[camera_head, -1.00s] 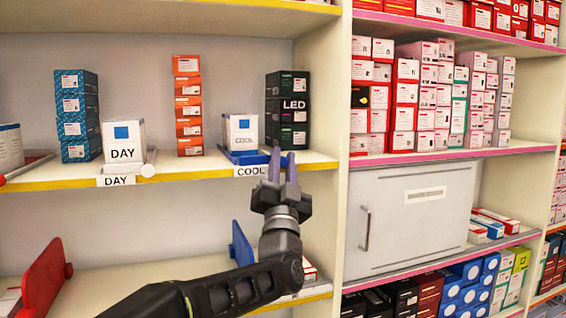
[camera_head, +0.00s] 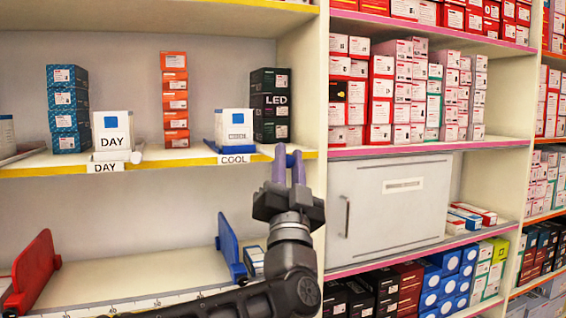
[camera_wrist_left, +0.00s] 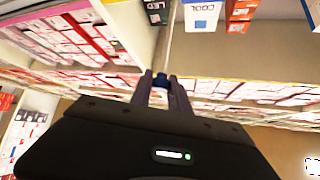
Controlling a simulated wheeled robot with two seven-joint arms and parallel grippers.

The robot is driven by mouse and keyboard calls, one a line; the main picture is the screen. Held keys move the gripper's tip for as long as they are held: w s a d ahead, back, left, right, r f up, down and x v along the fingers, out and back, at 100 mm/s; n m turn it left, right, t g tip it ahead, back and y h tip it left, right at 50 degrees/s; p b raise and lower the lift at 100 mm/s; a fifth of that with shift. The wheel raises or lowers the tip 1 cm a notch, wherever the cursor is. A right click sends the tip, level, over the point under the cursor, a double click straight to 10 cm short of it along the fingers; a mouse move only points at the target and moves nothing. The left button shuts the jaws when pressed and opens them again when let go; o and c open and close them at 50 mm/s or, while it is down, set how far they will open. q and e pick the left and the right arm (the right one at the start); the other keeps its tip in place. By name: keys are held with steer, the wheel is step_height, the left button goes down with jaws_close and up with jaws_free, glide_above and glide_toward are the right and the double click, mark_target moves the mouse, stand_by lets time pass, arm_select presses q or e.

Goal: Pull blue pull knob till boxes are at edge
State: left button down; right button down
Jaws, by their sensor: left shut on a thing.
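The white COOL box (camera_head: 235,128), with a blue square, stands in a blue-based tray (camera_head: 222,147) close to the front edge of the upper left shelf. My left gripper (camera_head: 289,158) is in front of that shelf edge, right of the COOL label. In the left wrist view its fingers are shut on the small blue pull knob (camera_wrist_left: 162,80). A thin pale rod (camera_wrist_left: 169,45) runs from the knob toward the shelf. The COOL box also shows in the left wrist view (camera_wrist_left: 201,14). My right gripper is out of view.
A dark LED stack (camera_head: 270,105) stands right of the COOL box, and an orange stack (camera_head: 175,100) left of it. The DAY box (camera_head: 113,132) is farther left. A shelf upright (camera_head: 314,110) stands close right of my gripper. A blue divider (camera_head: 230,248) is below.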

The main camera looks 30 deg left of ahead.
arm_select(q)
steer(key=c, duration=1.5)
jaws_free()
steer(key=shift+w, duration=0.1)
steer(key=v, duration=0.7)
steer(key=shift+s+d+f, duration=0.15)
steer(key=shift+s+f, duration=0.1)
steer(key=shift+s, duration=0.05)
